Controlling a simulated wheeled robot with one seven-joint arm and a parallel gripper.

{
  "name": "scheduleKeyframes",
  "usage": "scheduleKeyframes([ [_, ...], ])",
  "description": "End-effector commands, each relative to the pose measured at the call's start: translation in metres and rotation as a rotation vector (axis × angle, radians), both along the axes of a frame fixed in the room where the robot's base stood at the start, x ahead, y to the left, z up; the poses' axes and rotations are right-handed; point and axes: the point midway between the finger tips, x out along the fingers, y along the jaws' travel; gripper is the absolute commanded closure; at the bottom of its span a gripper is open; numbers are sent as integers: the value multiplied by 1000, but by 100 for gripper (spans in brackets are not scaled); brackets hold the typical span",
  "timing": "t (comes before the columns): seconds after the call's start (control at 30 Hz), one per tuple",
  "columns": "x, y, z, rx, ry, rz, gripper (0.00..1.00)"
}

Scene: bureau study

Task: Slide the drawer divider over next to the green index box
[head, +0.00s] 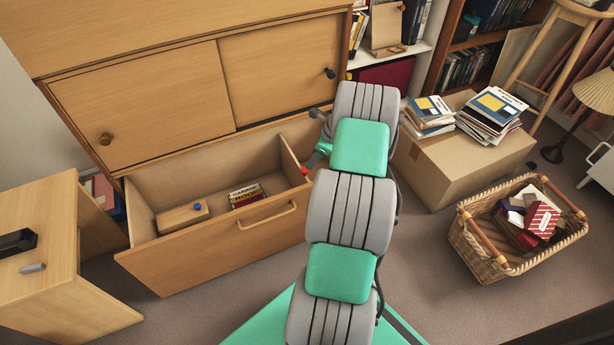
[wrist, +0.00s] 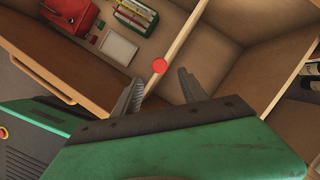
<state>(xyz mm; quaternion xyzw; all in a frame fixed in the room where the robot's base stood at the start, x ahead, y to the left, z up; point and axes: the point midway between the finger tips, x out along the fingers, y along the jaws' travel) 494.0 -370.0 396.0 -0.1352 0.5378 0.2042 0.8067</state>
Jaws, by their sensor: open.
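The drawer divider (head: 291,159) is a thin upright wooden board across the open drawer (head: 195,248), toward its right side. A round red knob (wrist: 159,65) sits on it. My gripper (wrist: 159,78) is open at the divider, with one finger on each side of the board and the knob just beyond the tips. I cannot tell whether either finger touches the board. In the head view my arm hides most of the gripper and the drawer's right end.
Left of the divider lie a wooden block with a blue knob (head: 182,215) and colourful packets (head: 245,195). The wrist view shows a red object (wrist: 70,12) and a pale card (wrist: 119,47) there. The visible compartment on the divider's other side (wrist: 240,60) looks empty.

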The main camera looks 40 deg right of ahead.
Motion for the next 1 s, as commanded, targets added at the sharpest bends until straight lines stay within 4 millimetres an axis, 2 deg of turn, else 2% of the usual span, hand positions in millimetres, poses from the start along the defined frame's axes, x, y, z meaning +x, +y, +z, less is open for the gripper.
scheduleKeyframes([
  [0.3, 19, 11, -55, 0, 2, 4, 50],
  [0.4, 23, 13, -63, -1, 2, 3, 50],
  [0.67, 24, 14, -63, -2, 1, 4, 51],
  [1.0, 24, 14, -63, -2, 1, 5, 79],
])
